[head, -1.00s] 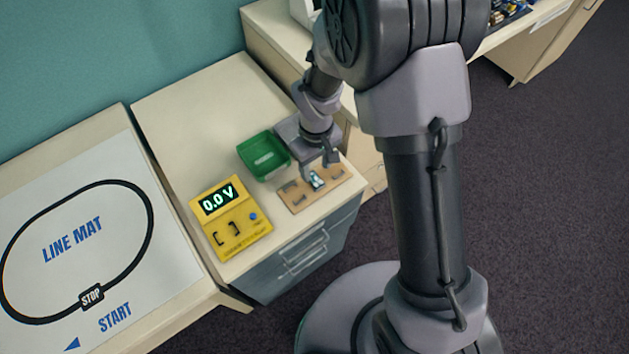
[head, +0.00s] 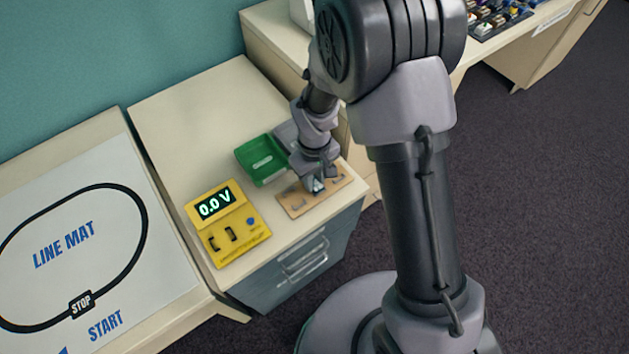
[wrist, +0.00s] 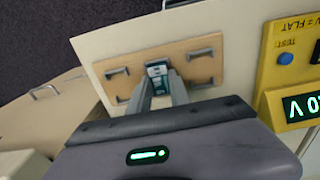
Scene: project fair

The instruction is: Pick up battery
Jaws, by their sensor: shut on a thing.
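The battery (wrist: 157,71) is a small block with pale and dark teal parts. In the wrist view it sits between the fingertips of my gripper (wrist: 160,84), which is shut on it. In the head view the battery (head: 318,185) shows only in part below my gripper (head: 317,184), whose wrist hides much of it. The battery is over the middle of a tan wooden board (head: 296,204) with dark brackets. I cannot tell whether it still touches the board.
A yellow tester (head: 228,225) reading 0.0 V stands left of the board. A green tray (head: 250,151) lies behind it, beside a grey one (head: 286,134) partly hidden by my wrist. The line mat (head: 110,245) is on the left table. The counter's back left is clear.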

